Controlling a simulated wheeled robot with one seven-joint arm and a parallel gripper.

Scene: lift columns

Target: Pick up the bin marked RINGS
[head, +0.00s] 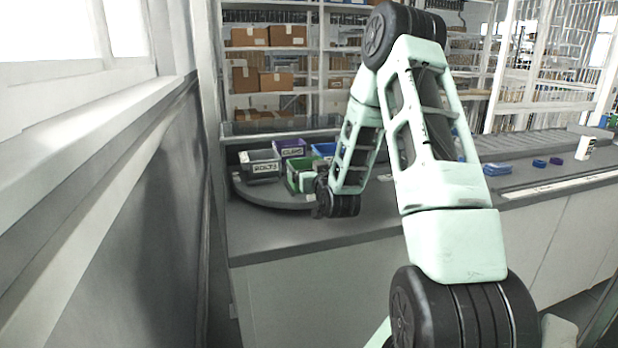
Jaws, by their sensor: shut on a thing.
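No bin with a readable RINGS mark shows in the head view. A green bin (293,180) stands at the front of the round grey turntable (265,197), with its label side hidden or too small to read. My gripper (319,190) is at the right side of the green bin, partly hidden by my own arm. It is shut on what looks like the green bin's edge. A grey bin marked BOLTS (262,167) is to the left, a purple bin marked CLIPS (291,149) behind, and a blue bin (323,149) behind right, its label hidden.
The turntable sits on a grey counter (270,236) against a wall at left. My arm covers the middle of the counter. At right lie blue pieces (497,169) and a white container (585,148). Shelves with cardboard boxes (276,82) stand behind.

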